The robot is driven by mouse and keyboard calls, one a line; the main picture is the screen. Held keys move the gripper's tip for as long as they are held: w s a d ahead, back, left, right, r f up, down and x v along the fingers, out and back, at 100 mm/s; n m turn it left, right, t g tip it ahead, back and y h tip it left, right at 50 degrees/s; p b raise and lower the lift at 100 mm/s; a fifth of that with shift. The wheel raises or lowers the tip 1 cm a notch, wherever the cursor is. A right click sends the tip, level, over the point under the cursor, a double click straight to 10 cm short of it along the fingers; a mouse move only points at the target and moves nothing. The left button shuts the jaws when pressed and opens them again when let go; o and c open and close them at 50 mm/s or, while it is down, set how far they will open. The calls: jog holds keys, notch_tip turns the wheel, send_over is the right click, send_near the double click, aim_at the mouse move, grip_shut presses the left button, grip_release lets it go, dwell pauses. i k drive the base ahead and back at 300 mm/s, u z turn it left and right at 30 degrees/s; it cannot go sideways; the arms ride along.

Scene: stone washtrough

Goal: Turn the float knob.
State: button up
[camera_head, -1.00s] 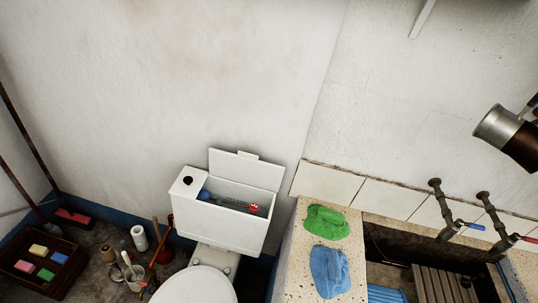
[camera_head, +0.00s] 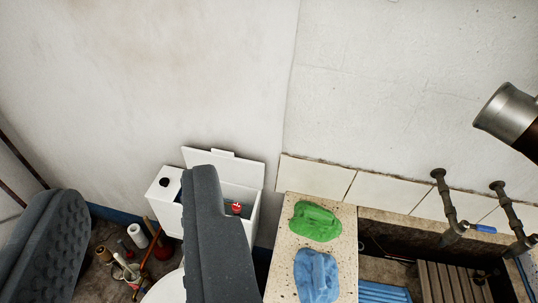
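The float knob (camera_head: 236,208) is small and red. It sits inside the open white toilet cistern (camera_head: 163,212), near its right end. The cistern's lid (camera_head: 225,164) stands raised at the back. My gripper (camera_head: 140,188) shows as two dark grey padded fingers, spread wide apart and empty. The right finger crosses in front of the cistern, just left of the knob, and hides the middle of the cistern. The left finger is over the floor at the far left. I cannot tell how far the fingers are from the cistern in depth.
A speckled stone ledge (camera_head: 283,245) with a green cloth (camera_head: 315,221) and a blue cloth (camera_head: 317,275) stands right of the cistern. A trough with pipe taps (camera_head: 445,205) lies beyond. A metal-and-brown cylinder (camera_head: 507,112) is at upper right. A paper roll (camera_head: 137,235) stands at left.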

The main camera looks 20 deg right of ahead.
aim_at(236, 207)
jog(key=z, duration=1.3)
jog(key=k, duration=0.65)
jog(key=u, duration=0.95)
jog(key=i, duration=0.95)
jog(key=u, duration=0.05)
